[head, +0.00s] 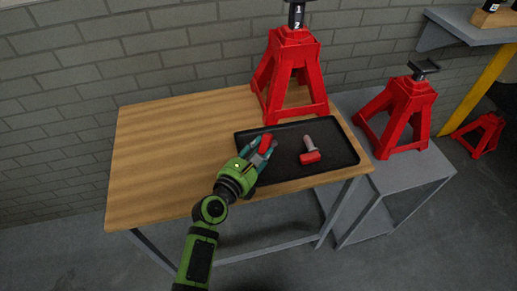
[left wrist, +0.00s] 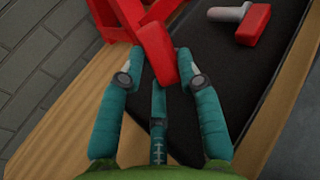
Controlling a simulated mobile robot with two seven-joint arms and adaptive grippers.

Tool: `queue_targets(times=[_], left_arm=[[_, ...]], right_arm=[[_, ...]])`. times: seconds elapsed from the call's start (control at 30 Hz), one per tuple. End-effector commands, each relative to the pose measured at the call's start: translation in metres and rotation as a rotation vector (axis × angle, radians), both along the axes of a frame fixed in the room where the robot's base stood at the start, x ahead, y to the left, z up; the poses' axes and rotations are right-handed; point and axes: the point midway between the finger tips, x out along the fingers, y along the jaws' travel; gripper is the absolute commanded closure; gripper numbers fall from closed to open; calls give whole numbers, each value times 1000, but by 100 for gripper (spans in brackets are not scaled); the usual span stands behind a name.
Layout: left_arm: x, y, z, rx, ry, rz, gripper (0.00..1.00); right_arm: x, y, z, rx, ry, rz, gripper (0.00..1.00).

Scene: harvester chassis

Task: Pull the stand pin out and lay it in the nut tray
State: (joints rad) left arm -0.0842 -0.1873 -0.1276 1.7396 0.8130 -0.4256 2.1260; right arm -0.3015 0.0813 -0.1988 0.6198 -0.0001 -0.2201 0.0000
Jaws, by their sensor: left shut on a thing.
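My left gripper (head: 264,147) is shut on a red piece (head: 266,142) over the left part of the black tray (head: 345,160). In the left wrist view the gripper (left wrist: 165,75) has its teal fingers on both sides of this red piece (left wrist: 160,42). It looks like the red handle of a stand pin; its shaft is not clearly visible. Another pin with a grey shaft and red handle (head: 310,156) lies in the tray, right of the gripper. It also shows in the left wrist view (left wrist: 254,25). My right gripper is not in view.
A red jack stand (head: 290,55) stands on the wooden table (head: 150,150) behind the tray. Another red stand (head: 405,105) is on the grey bench to the right, and one more (head: 483,135) is farther right. The table's left part is clear.

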Motion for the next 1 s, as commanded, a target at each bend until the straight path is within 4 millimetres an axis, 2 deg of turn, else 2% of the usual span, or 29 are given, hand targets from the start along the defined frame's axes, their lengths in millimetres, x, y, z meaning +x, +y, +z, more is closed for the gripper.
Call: queue_targets(times=[0.27, 0.3, 0.37, 0.77, 0.87, 1.0], left_arm=[[0, 0, 1, -1, -3, 1, 100], [0, 0, 1, -1, -3, 1, 61], [0, 0, 1, -1, -3, 1, 38], [-4, 2, -1, 0, 2, 0, 38], [-14, 7, 0, 0, 2, 0, 38], [-39, 19, 3, 0, 4, 1, 38]], right_arm=[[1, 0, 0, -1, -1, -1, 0], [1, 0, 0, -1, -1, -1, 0], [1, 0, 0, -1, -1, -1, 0], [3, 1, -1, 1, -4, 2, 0], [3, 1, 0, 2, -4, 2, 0], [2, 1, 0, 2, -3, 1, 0]])
